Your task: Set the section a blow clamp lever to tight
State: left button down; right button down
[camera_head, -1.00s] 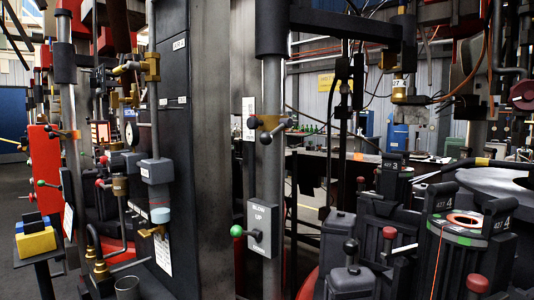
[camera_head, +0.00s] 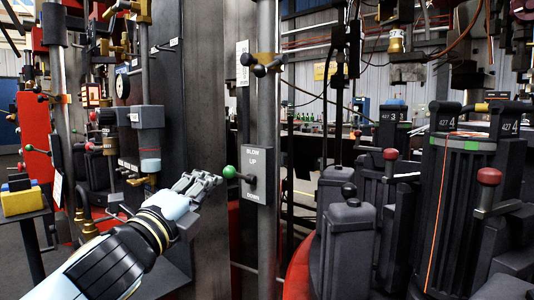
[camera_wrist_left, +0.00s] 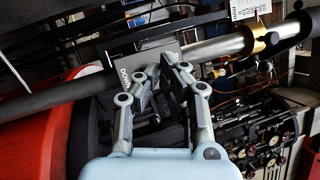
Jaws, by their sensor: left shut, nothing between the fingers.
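A grey box marked BLOW, UP and DOWN (camera_head: 257,175) is fixed to a vertical steel post (camera_head: 267,110). A green-balled lever (camera_head: 229,172) sticks out of its left side. Higher on the post is a clamp collar (camera_head: 262,60) with black-balled handles; its brass collar also shows in the wrist view (camera_wrist_left: 258,40). I cannot read which of these is labelled the blow clamp. My left gripper (camera_head: 210,182) is shut and empty, just left of the green ball and below the clamp. In the wrist view its fingers (camera_wrist_left: 165,66) overlap the grey box (camera_wrist_left: 147,62). My right gripper is out of view.
Dark mould units (camera_head: 345,245) with red-knobbed levers (camera_head: 489,177) crowd the right. A wide steel column (camera_head: 208,120) stands behind my left gripper. More pipes and valves fill the left, with a yellow block (camera_head: 21,200) at the far left.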

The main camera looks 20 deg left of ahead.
aim_at(269, 68)
pick_arm(q)
jog(key=d+r+m+h, duration=0.7)
jog(key=m+h, duration=0.5)
jog(key=m, duration=0.5)
notch_tip(269, 68, up, 2)
jog(key=shift+w+d+r, duration=0.1)
jog(key=shift+w+d, duration=0.15)
jog(key=shift+w, duration=0.15)
jog(key=shift+w+d+r+p, duration=0.3)
jog(key=shift+w+r+p, duration=0.7)
jog(key=shift+r, duration=0.15)
jog(key=shift+w+d+r+p, duration=0.25)
jog(key=shift+w+r+p, duration=0.75)
jog(key=shift+r, duration=0.2)
jog(key=shift+w+d+r+p, duration=0.3)
jog(key=shift+w+r+p, duration=0.65)
jog(key=shift+r, duration=0.2)
